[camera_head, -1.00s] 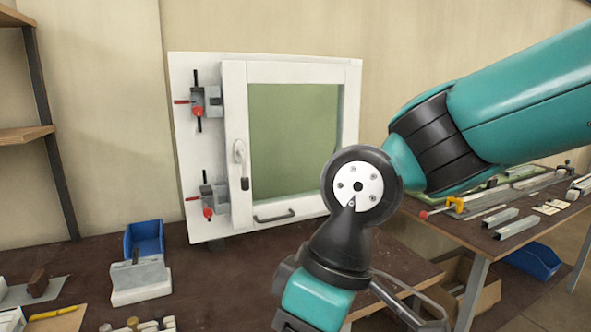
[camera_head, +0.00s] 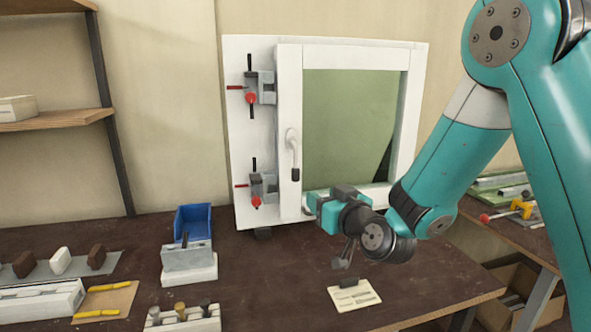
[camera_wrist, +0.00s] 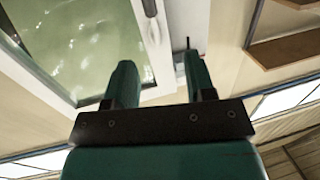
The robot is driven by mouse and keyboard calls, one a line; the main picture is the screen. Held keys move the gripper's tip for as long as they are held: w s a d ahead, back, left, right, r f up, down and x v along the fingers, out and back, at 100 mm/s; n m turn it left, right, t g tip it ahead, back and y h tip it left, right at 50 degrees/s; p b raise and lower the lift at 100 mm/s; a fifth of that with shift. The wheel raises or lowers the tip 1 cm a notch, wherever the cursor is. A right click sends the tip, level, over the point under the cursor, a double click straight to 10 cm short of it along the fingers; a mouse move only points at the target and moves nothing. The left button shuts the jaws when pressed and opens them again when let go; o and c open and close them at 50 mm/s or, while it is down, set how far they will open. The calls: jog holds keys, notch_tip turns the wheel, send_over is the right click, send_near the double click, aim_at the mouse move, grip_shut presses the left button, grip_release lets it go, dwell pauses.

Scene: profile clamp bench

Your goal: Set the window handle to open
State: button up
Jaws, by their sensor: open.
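The window handle (camera_head: 292,150) is white with a dark lower end. It hangs straight down on the left stile of the white window sash (camera_head: 289,95), which looks shut. My gripper (camera_head: 325,211) is in front of the sash's lower edge, below and to the right of the handle, and apart from it. In the wrist view my open gripper (camera_wrist: 158,68) shows two teal fingers with nothing between them. That view looks upside down, with the green pane (camera_wrist: 80,45) at upper left.
Two red-and-black clamps (camera_head: 257,187) sit on the white panel left of the sash. A blue bin (camera_head: 193,222) and a grey block stand on the dark bench (camera_head: 275,270). A label card (camera_head: 355,295) lies below my wrist. A shelf (camera_head: 55,120) is at left.

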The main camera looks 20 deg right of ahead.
jog(key=p, duration=1.5)
send_near(297, 171)
jog(key=shift+t+h, duration=0.4)
jog(key=w, duration=0.2)
jog(key=w+a, duration=0.1)
jog(key=w, duration=0.2)
jog(key=shift+w+a, duration=0.15)
jog(key=w, duration=0.1)
jog(key=w+p, duration=0.1)
jog(key=w, duration=0.2)
jog(key=shift+a+f, duration=0.3)
jog(key=shift+w+a+p, duration=0.1)
jog(key=shift+w+p, duration=0.25)
jog(key=shift+w, duration=0.5)
jog(key=shift+f, duration=0.1)
grip_shut()
